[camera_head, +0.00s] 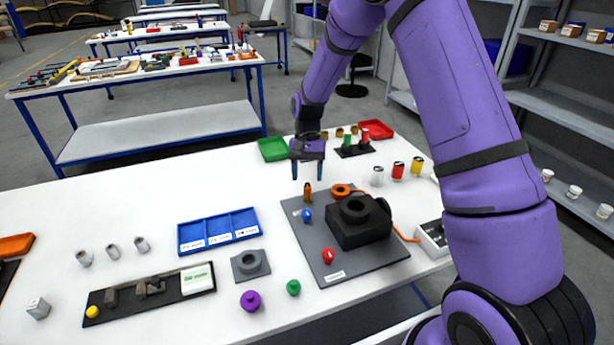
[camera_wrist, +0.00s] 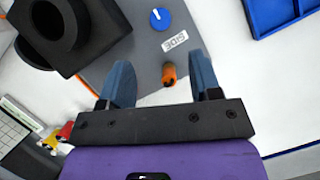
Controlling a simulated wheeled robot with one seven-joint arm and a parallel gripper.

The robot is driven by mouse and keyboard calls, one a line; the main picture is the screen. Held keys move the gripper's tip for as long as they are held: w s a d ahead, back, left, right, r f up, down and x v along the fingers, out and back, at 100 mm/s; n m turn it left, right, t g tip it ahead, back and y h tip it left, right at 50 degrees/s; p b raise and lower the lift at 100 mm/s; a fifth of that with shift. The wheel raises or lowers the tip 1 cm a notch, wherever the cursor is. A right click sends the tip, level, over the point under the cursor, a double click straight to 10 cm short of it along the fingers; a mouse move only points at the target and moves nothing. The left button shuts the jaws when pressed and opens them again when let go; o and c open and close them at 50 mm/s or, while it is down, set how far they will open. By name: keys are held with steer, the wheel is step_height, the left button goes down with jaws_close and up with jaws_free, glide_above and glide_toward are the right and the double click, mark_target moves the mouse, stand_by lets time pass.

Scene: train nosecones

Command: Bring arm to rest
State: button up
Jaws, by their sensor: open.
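My gripper (camera_head: 308,172) is open and empty in the head view, its fingers pointing down above the far left part of the grey mat. In the wrist view my gripper (camera_wrist: 160,85) shows two blue fingers spread apart. A small orange nosecone-like piece (camera_head: 307,192) stands on the mat just below the fingers; it also shows between and beyond them in the wrist view (camera_wrist: 168,75). My arm reaches over the table from the right side of the head view.
The grey mat (camera_head: 310,255) bears a black block with a round hole (camera_head: 358,222), a blue knob (camera_head: 306,215) and a red knob (camera_head: 328,257). A blue tray (camera_head: 218,231) lies to the left. Green (camera_head: 272,149) and red (camera_head: 376,129) trays sit behind.

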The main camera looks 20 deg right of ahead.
steer(key=s+d+r+n+t, duration=0.1)
steer(key=s+r, duration=0.3)
steer(key=r, duration=0.4)
steer(key=s+d+r+n+t+h, duration=0.1)
steer(key=s+r+t, duration=0.1)
steer(key=s+r, duration=0.4)
steer(key=s+d+r+t, duration=0.1)
steer(key=s+r, duration=0.2)
steer(key=r, duration=0.6)
steer(key=s+d+r+n+t, duration=0.1)
steer(key=s+r+t, duration=0.1)
steer(key=s, duration=0.8)
steer(key=s+d+r+n+t, duration=0.1)
steer(key=s+r+t, duration=0.2)
steer(key=s, duration=0.7)
steer(key=shift+s+r+n+h, duration=0.25)
steer(key=shift+r+n+h, duration=0.05)
steer(key=shift+r, duration=0.6)
